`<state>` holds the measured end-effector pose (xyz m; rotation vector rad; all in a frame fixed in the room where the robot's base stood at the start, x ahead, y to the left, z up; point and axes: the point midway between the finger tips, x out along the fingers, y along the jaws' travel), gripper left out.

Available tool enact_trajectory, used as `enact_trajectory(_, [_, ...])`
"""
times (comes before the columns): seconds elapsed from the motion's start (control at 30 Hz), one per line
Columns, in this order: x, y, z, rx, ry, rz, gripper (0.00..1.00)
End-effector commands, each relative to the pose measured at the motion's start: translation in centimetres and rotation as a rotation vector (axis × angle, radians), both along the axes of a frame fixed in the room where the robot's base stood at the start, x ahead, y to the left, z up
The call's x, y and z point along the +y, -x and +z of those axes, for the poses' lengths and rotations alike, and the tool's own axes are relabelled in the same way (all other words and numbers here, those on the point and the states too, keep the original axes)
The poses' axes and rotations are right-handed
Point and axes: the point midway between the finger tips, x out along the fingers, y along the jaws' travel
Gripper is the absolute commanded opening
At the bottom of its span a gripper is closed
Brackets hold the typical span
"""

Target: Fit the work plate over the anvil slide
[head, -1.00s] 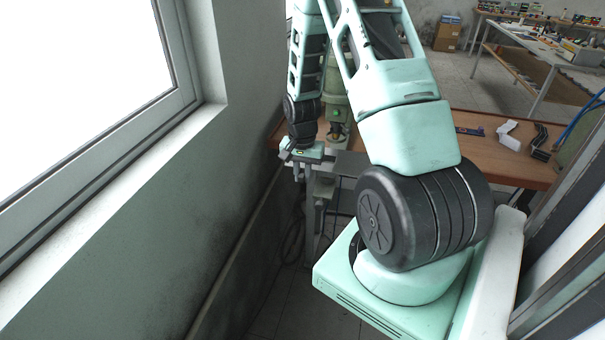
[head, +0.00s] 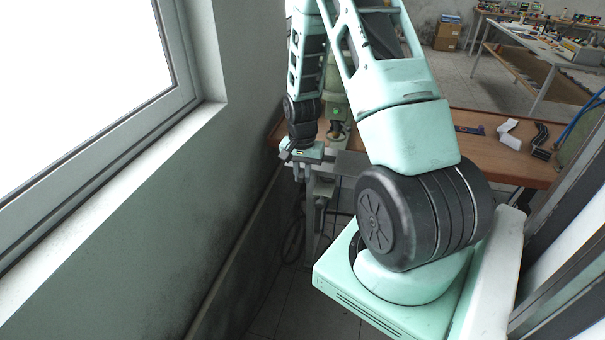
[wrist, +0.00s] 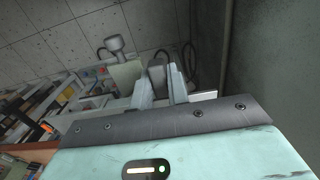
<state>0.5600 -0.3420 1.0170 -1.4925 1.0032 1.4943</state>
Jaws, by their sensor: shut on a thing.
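My gripper (head: 299,173) points down beside the grey metal stand at the table's left end. In the wrist view its two fingers (wrist: 161,88) are shut on a thin pale piece, seen nearly edge-on. Its edge shows right of the fingers as the work plate (wrist: 204,96); most of it is hidden by the fingers and the gripper body. In the head view the held plate cannot be made out clearly. The anvil slide cannot be told apart for sure among the grey metal parts below the green machine (head: 335,125); my arm hides part of that area.
A wooden table (head: 420,130) stands behind my arm, with a white piece (head: 509,137) and a black piece (head: 540,140) at its right. The wall and window sill are close on the left. Cables hang near the stand. A cluttered bench (head: 560,40) stands farther back.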

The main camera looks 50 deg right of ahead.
Motion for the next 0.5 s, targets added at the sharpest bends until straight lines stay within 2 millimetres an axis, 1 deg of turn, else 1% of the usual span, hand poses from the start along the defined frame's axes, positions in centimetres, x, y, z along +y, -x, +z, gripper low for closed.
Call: enact_trajectory(0.5, [0.0, 0.0, -1.2, -0.002, 0.001, 0.0, 0.0])
